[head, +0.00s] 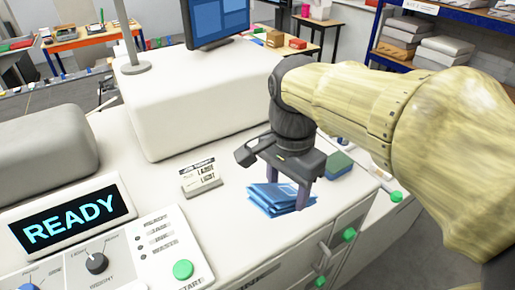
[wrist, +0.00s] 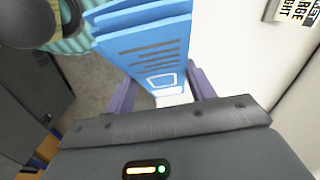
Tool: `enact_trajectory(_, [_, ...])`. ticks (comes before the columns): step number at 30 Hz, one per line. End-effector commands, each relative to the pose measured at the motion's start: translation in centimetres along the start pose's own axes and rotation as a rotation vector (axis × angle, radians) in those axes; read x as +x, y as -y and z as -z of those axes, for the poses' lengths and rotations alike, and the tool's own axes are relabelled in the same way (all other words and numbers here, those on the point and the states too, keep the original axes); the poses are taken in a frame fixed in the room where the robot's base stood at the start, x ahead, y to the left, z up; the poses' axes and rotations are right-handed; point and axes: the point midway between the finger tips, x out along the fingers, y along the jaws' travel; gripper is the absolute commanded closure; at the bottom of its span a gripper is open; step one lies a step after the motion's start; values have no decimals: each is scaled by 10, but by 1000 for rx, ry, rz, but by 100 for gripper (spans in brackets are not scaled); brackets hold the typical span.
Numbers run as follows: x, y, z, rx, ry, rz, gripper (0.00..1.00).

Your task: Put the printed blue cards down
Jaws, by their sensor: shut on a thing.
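The printed blue cards (head: 280,200) are a small, slightly fanned stack near the front edge of the white machine top (head: 225,185). My gripper (head: 286,184) points down over them, its purple fingers shut on the stack. In the wrist view the blue cards (wrist: 150,45) show dark printed lines and a white outlined box, and they lie between the fingers of my gripper (wrist: 160,88). I cannot tell whether the cards touch the white top or hang just above it.
A small printed sign (head: 200,178) stands left of the cards. A green and blue block (head: 338,164) lies to their right, behind my gripper. A READY display (head: 70,220) and a control panel with a green START button (head: 183,269) are at the left.

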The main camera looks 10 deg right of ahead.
Motion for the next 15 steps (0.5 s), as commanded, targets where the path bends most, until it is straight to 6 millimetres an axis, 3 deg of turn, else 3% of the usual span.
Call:
enact_trajectory(7, [0,5,0,2,-10,-1,75])
enact_trajectory(15, [12,32,27,130,-114,-14,75])
